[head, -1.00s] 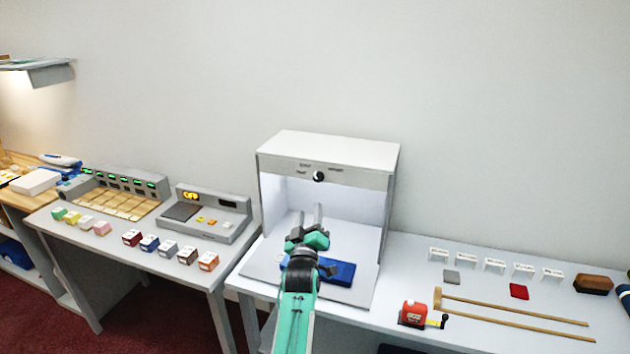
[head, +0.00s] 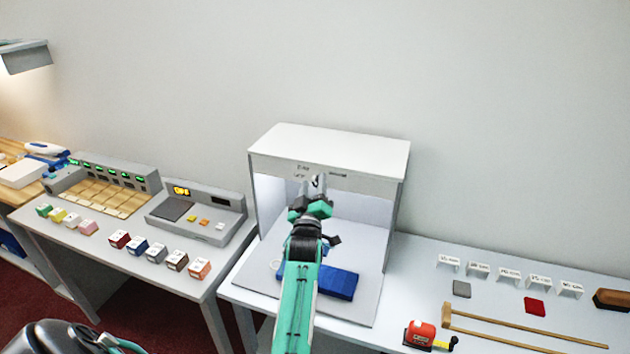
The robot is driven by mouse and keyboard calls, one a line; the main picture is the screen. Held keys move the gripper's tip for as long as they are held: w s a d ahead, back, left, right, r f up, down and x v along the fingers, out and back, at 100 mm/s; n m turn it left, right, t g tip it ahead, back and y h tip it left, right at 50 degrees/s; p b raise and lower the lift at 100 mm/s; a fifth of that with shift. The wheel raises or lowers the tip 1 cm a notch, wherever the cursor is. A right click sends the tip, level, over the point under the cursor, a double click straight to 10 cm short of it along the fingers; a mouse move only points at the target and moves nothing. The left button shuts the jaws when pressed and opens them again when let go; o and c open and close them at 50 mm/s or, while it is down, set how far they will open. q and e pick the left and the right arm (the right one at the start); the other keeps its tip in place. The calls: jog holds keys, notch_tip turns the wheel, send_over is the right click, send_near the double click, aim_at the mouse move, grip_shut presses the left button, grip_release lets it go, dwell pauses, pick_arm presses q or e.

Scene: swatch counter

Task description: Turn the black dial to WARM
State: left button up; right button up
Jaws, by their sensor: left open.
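The white light booth (head: 330,145) stands on the counter, with a header panel across the top of its opening. The black dial (head: 316,179) sits on that panel. It is mostly hidden behind my fingertips, so its pointer cannot be read. Small dark labels (head: 338,175) are printed around it, too small to read. My left gripper (head: 313,185) is open, its fingers pointing at the panel right at the dial. I cannot tell whether the fingers touch the dial or stand just in front of it. My right gripper is not in view.
A blue block (head: 338,282) lies on the booth floor, partly behind my left arm. A grey console (head: 205,222) and several colour cubes stand on the left table. A red tape measure (head: 420,334), wooden sticks and small label stands lie on the right counter.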

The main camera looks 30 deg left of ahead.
pick_arm(q)
jog(key=shift+s+d+r, duration=0.15)
jog(key=shift+s, duration=0.1)
jog(key=shift+c, duration=0.4)
jog(key=c, duration=0.9)
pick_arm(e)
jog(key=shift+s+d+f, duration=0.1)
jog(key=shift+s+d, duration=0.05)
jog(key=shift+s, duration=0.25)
